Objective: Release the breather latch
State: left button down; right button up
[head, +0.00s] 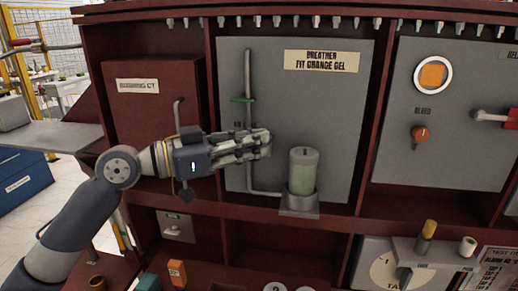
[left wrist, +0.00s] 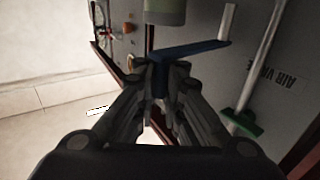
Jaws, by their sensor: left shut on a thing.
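The breather (head: 302,172) is an upright canister with pale green contents. It sits in a grey cup on the grey panel labelled "BREATHER FIT ORANGE GEL". My left gripper (head: 266,143) reaches in from the left, its fingertips just up and left of the canister. In the left wrist view the left gripper (left wrist: 163,72) is shut on a blue bar, which I take for the breather latch (left wrist: 195,48). The bar stretches to the upper right, beside the canister end (left wrist: 165,12). In the head view the latch is hidden by the fingers. My right gripper is not seen.
A pipe with a green valve handle (head: 241,99) runs down the panel behind my gripper; the handle also shows in the left wrist view (left wrist: 244,123). A red shelf edge (head: 270,215) lies below. A bleed panel with a red-orange knob (head: 420,134) stands to the right.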

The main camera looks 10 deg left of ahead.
pick_arm(q)
jog(key=shift+f, duration=0.2)
jog(key=c, duration=1.8)
grip_release()
jog(key=shift+a, duration=0.2)
jog(key=shift+o, duration=0.6)
jog(key=shift+s+a+r, duration=0.15)
jog(key=shift+s+a, duration=0.05)
jog(key=shift+a, duration=0.15)
jog(key=shift+w+d, duration=0.1)
jog(key=shift+d, duration=0.05)
jog(key=v, duration=1.2)
